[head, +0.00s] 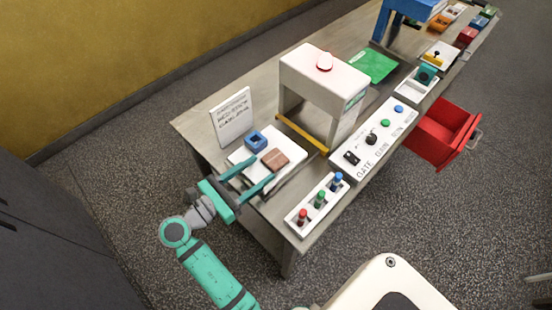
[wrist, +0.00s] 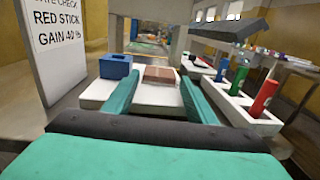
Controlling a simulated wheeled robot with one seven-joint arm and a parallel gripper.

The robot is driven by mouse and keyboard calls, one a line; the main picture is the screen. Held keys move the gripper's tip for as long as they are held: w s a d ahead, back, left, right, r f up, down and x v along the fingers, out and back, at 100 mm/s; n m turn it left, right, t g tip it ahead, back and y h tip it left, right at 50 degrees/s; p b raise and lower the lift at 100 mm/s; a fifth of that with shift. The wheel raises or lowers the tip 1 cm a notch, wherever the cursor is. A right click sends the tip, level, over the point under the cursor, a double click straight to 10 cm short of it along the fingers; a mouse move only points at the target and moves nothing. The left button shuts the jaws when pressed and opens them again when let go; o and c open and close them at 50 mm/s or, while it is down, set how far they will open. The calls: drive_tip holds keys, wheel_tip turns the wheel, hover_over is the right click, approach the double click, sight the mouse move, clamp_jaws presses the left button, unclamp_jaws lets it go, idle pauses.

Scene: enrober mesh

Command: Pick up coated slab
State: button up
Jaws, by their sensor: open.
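The coated slab (head: 275,159) is a small brown block lying on a white tray (head: 291,177) near the left end of the bench. My gripper (head: 261,174) has teal fingers, spread open and empty, low over the near side of the tray. In the wrist view the slab (wrist: 159,74) sits between the lines of the two fingers, just beyond the tips of my gripper (wrist: 157,90). The fingers do not appear to touch it.
A blue block with a hollow (head: 255,141) sits on the tray beside the slab. A sign (head: 232,117) stands to the left. A white arch (head: 323,85) stands behind, with a yellow bar (head: 302,138). A white rack (head: 317,205) with red, green and blue sticks is at right.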

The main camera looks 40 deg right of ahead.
sight(267, 165)
drive_tip(key=shift+d+f, duration=0.1)
drive_tip(key=shift+d, duration=2.65)
drive_tip(key=c, duration=0.7)
